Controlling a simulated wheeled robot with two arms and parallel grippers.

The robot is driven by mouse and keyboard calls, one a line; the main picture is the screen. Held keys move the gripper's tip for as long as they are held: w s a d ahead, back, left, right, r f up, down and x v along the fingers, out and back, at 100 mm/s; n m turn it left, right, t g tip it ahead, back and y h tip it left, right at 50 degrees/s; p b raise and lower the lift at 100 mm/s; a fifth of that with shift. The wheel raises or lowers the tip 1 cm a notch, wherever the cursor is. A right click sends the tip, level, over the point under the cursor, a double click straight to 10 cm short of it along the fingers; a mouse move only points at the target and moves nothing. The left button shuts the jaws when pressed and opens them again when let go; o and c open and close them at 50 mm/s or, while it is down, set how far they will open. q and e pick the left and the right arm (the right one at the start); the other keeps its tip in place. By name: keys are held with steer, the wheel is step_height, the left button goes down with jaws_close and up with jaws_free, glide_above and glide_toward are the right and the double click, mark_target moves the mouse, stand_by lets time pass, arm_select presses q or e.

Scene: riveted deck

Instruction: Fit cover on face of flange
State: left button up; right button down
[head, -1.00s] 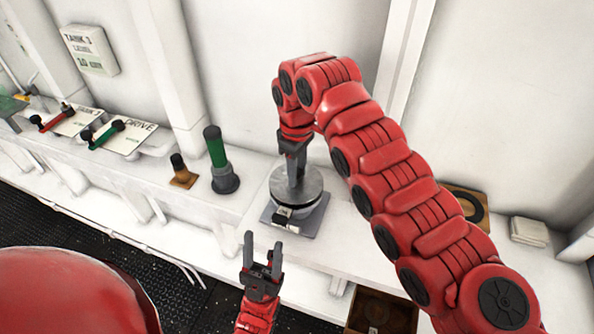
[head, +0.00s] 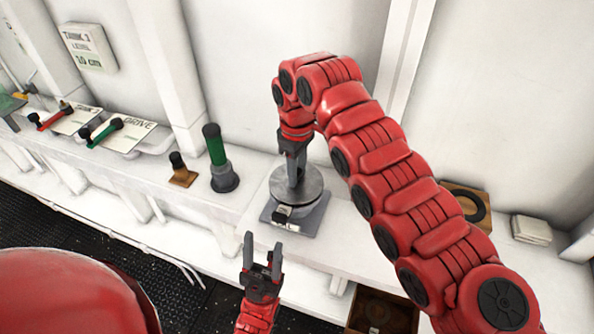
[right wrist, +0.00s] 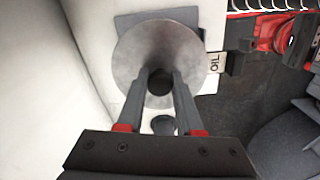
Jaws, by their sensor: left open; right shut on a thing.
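The cover (head: 313,184) is a round grey metal disc with a dark upright knob in its middle. My right gripper (head: 296,182) is shut on the knob from above. In the right wrist view the cover (right wrist: 140,55) lies beyond the fingers (right wrist: 160,78), with the knob between them. The cover sits over the flange, which stands on a square grey plate (head: 305,226). The disc hides most of the flange, and I cannot tell whether it is fully seated. My left gripper (head: 262,246) is open and empty in front of the plate.
A small tag marked OIL (right wrist: 214,63) is beside the cover. A black ring on a brown board (head: 465,203) and a white block (head: 531,230) lie right.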

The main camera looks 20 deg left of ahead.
steer(key=shift+f+b, duration=0.4)
steer(key=shift+b, duration=0.2)
stand_by(0.9)
steer(key=shift+c, duration=2.4)
jaws_free()
steer(key=shift+r, duration=0.1)
steer(key=shift+r, duration=0.2)
step_height(320, 180, up, 6)
steer(key=shift+b, duration=0.6)
step_height(320, 180, up, 11)
steer(key=p, duration=1.1)
steer(key=shift+f, duration=0.15)
